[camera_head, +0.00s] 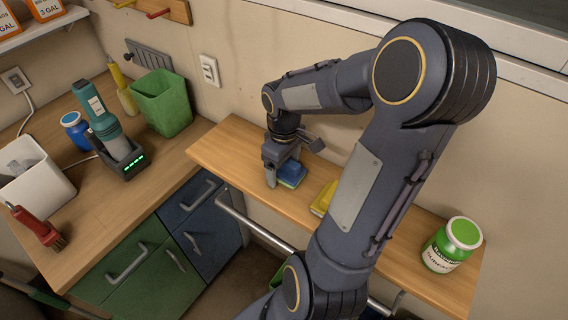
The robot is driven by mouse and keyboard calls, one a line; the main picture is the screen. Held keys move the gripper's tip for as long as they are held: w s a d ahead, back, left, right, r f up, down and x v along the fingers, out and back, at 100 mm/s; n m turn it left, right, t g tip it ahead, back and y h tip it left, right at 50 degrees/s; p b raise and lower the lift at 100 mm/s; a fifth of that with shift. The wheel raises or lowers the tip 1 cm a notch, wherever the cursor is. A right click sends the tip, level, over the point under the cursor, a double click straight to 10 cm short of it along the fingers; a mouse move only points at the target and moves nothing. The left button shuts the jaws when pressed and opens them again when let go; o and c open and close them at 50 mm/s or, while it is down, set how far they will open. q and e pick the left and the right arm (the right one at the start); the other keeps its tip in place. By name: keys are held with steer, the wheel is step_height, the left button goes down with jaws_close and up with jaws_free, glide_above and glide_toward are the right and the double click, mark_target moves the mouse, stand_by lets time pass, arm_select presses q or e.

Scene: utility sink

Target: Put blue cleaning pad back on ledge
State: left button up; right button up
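The blue cleaning pad (292,173) lies on the wooden ledge (226,146), in the ledge's left half. My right gripper (290,160) is right at the pad, pointing down. Its fingers are spread, one to the left of the pad and one to the upper right. The gripper hides part of the pad, and I cannot tell whether a finger touches it. My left gripper is not in view.
A yellow pad (323,198) lies on the ledge, partly behind my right arm. A green-lidded jar (452,244) stands at the ledge's right end. A metal rail (262,232) runs along the front. The left counter holds a green bin (162,103), bottles and a red brush (38,226).

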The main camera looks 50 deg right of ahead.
step_height(320, 180, up, 12)
steer(key=shift+f, duration=0.1)
steer(key=s+a+f+m+t+y, duration=0.1)
steer(key=s+a+t+y, duration=0.1)
steer(key=a, duration=0.7)
steer(key=s+a+f+m+t+y, duration=0.1)
steer(key=s+a+f+m+t, duration=0.1)
steer(key=s+a, duration=0.3)
steer(key=a+t, duration=0.1)
steer(key=a, duration=0.3)
steer(key=shift+s+a+t+y, duration=0.2)
steer(key=shift+s+t+y, duration=0.1)
steer(key=shift+y, duration=0.1)
